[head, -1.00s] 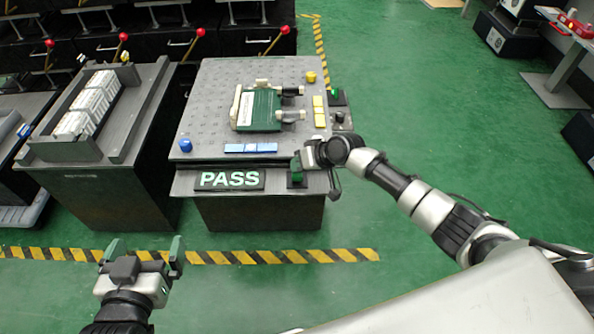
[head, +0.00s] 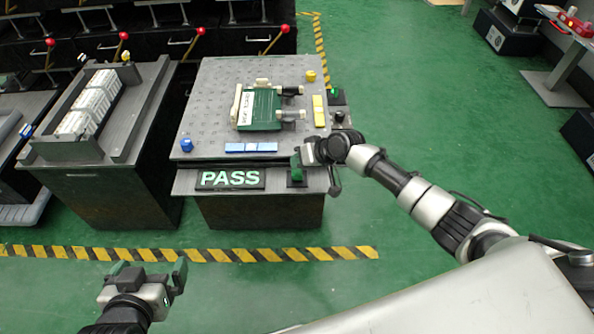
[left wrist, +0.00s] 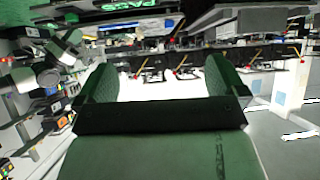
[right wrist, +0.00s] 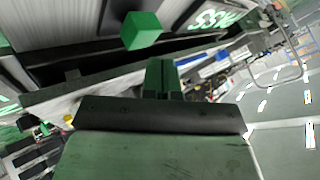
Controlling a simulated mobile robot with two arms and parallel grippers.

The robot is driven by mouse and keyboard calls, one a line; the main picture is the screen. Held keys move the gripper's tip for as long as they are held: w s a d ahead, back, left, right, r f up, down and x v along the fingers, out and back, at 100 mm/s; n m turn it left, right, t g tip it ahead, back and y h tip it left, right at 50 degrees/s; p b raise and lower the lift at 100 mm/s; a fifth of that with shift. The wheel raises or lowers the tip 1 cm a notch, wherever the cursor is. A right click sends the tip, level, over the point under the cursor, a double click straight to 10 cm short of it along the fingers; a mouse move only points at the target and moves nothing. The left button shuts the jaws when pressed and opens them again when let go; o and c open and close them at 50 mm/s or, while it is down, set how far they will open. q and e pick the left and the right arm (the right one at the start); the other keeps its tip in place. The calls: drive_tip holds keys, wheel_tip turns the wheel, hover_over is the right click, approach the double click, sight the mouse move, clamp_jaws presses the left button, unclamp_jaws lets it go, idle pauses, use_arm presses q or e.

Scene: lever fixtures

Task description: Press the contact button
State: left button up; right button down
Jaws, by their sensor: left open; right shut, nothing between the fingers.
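A green block-shaped button (right wrist: 142,30) sits on a dark base beside the PASS sign (head: 230,179). In the head view its base (head: 297,183) is at the front right of the workstation, partly hidden by my right gripper. My right gripper (head: 297,160) is shut and empty, right over the button in that view. In the right wrist view its closed green fingers (right wrist: 162,76) point toward the button, with a gap visible between them. My left gripper (head: 149,270) is open and empty, low at the left, far from the station. Its spread fingers show in the left wrist view (left wrist: 162,80).
A grey bench with white boxes (head: 90,102) stands left. The floor in front is clear.

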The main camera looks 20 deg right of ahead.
sight(299, 171)
use_arm(q)
drive_tip(key=shift+s, duration=0.1)
use_arm(e)
drive_tip(key=shift+r+p, duration=1.35)
drive_tip(key=shift+r, duration=0.05)
drive_tip(key=shift+r+p, duration=1.05)
drive_tip(key=shift+r, duration=0.1)
use_arm(q)
drive_tip(key=s+a+f+g+y, duration=0.2)
drive_tip(key=s+a+g, duration=0.1)
drive_tip(key=s+g, duration=0.4)
drive_tip(key=s, duration=0.2)
drive_tip(key=shift+s+a+f+g, duration=0.15)
drive_tip(key=shift+s+a+g, duration=0.1)
drive_tip(key=shift+s+g, duration=0.15)
drive_tip(key=shift+w, duration=0.1)
